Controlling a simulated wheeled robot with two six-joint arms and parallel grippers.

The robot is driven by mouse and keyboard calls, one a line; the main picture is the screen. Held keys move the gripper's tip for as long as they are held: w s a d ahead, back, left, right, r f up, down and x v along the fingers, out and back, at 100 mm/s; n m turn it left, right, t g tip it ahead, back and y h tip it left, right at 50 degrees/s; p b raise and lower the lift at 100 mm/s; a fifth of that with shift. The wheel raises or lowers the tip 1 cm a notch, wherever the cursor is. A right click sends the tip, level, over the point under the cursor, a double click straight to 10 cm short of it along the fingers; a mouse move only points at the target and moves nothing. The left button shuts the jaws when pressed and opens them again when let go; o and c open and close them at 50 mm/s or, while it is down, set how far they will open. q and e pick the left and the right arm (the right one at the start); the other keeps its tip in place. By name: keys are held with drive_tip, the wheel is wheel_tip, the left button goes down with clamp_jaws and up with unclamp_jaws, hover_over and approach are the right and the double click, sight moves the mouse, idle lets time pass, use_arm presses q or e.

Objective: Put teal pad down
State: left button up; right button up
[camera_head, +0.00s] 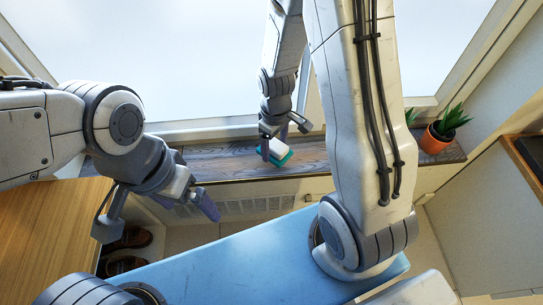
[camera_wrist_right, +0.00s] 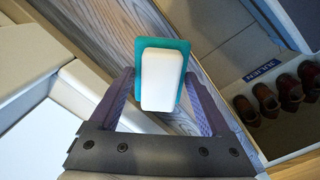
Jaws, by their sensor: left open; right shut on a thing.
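The teal pad has a teal base (camera_head: 284,159) under a white block. My right gripper (camera_head: 274,141) is shut on it over the dark wooden window sill (camera_head: 225,163). In the right wrist view, the white block (camera_wrist_right: 163,85) stands between the two fingers of the right gripper (camera_wrist_right: 160,78), with the teal base (camera_wrist_right: 188,46) showing around its top and right side. The pad is at or just above the sill; I cannot tell whether it touches. My left gripper (camera_head: 157,214) is open and empty at the left, apart from the pad.
A potted plant (camera_head: 437,138) stands at the right end of the sill. A vent grille (camera_head: 240,207) is below the sill. Dark shoes (camera_head: 123,265) sit low at the left, beside a wooden surface (camera_head: 40,230). The right wrist view shows several brown shoes (camera_wrist_right: 267,100) in a cubby.

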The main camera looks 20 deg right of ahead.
sight(271, 154)
drive_tip(key=shift+w+a+f, duration=0.35)
drive_tip(key=shift+w+f, duration=0.05)
wheel_tip(271, 154, down, 4)
drive_tip(key=b, duration=0.2)
drive_tip(key=shift+b, duration=0.4)
drive_tip(key=shift+r, duration=0.1)
drive_tip(key=o, duration=1.2)
drive_tip(key=shift+c, duration=0.2)
